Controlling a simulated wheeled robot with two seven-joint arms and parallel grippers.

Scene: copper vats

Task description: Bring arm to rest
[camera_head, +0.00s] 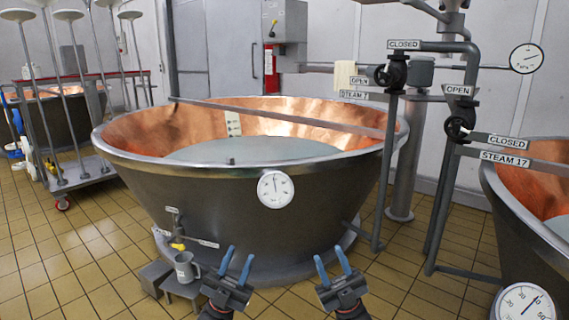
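My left gripper (237,266) is at the bottom centre of the head view, in front of the large copper vat (190,195). Its two blue fingers stand apart with nothing between them. My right gripper (332,264) is a short way to the right, at about the same height. Its blue fingers are also apart and empty. Both grippers point up and away from me, and neither appears to hold anything. Most of both arms is out of the picture.
A grey jug (184,268) stands on a low step by the vat, left of my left gripper. Steam pipes with a black valve (391,72) rise at the right. A second vat (530,225) is at the right edge. A wheeled rack (85,178) stands left. Tiled floor (50,265) is clear at lower left.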

